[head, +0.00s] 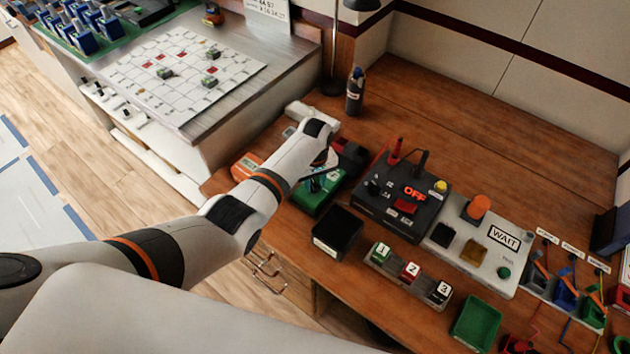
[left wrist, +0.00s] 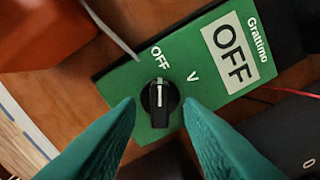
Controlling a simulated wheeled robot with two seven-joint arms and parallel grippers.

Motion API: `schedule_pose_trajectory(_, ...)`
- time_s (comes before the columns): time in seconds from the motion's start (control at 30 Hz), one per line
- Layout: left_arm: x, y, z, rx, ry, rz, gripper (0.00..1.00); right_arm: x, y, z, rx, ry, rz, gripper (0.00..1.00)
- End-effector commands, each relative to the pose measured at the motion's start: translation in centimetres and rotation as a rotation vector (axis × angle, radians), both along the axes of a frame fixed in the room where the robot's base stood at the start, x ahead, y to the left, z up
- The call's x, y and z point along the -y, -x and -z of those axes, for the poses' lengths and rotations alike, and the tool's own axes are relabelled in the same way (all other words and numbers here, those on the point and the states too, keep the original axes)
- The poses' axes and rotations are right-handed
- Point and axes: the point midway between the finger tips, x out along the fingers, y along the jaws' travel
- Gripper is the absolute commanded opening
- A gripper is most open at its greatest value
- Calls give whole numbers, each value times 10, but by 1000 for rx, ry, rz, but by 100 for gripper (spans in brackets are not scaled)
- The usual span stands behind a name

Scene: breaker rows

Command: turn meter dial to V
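The green meter (head: 311,204) sits on the wooden bench, partly hidden by my left gripper in the head view. In the left wrist view the green meter (left wrist: 120,85) carries a black dial (left wrist: 160,98), OFF and V marks, and a display that reads OFF. The dial's white line points toward the OFF mark. My left gripper (head: 321,172) is over the meter. In the left wrist view its teal fingers (left wrist: 160,110) are apart, one on each side of the dial. I cannot tell whether they touch it. My right gripper is not in view.
An orange item (head: 246,166) lies left of the meter. A black open box (head: 337,231) stands just in front. A dark panel reading OFF (head: 400,206) and a grey WAIT panel (head: 478,245) stand to the right.

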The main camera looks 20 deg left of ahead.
Motion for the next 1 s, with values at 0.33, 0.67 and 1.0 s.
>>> schedule_pose_trajectory(0.33, 0, 0, 0, 0, 0, 0, 0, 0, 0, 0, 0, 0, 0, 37)
schedule_pose_trajectory(0.67, 0, 0, -1, 0, 0, 39, 0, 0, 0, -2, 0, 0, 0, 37)
schedule_pose_trajectory(1.0, -1, 1, -2, -1, 0, 261, 0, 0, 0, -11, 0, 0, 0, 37)
